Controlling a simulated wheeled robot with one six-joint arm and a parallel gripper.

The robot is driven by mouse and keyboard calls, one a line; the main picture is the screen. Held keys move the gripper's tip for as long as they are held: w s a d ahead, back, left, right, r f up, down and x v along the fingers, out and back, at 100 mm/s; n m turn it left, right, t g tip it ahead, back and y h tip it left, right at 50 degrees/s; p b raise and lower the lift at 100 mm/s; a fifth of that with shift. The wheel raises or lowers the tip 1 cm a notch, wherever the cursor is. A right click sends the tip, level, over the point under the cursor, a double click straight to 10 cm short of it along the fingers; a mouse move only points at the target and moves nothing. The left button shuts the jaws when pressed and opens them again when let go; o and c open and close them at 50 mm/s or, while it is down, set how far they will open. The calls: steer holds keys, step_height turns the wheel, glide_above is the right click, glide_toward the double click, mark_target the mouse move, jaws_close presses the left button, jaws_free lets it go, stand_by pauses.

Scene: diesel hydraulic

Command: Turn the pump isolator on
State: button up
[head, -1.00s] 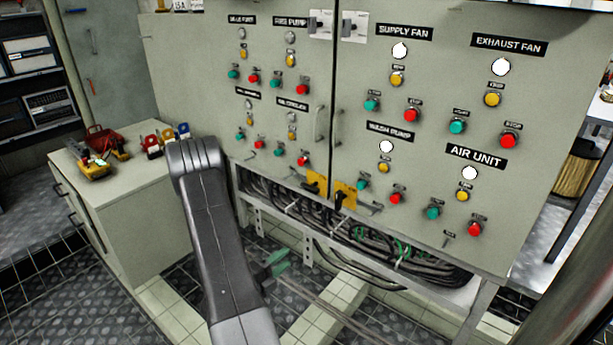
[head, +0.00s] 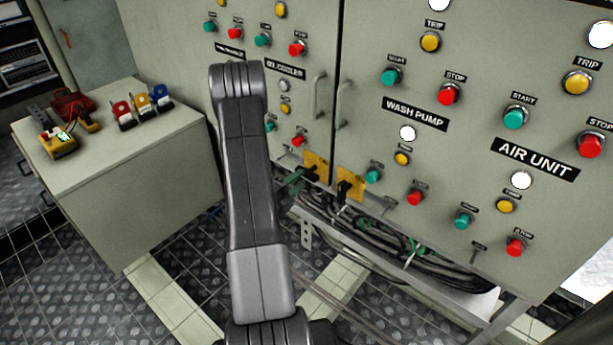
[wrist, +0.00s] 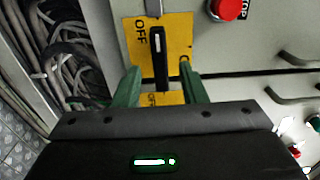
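Two yellow isolator plates with black handles sit low on the grey cabinet in the head view, a left one (head: 318,160) and a right one (head: 352,181). In the wrist view, a yellow plate (wrist: 178,32) marked OFF carries a black rotary handle (wrist: 158,60) with a white mark. My gripper (wrist: 160,72) has two green fingers set apart, one on each side of this handle, with gaps visible. In the head view, my arm hides most of my gripper; a green part shows beside the left plate.
Bundled cables (head: 385,232) run in an open tray below the cabinet. A red stop button (wrist: 228,8) is near the plate in the wrist view. Door handles (head: 319,97) stick out above. A low cabinet (head: 150,175) with padlocks on top stands left.

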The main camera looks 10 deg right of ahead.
mark_target(304, 176)
steer(key=x, duration=0.5)
steer(key=shift+b, duration=0.3)
steer(key=shift+a, duration=0.1)
jaws_close()
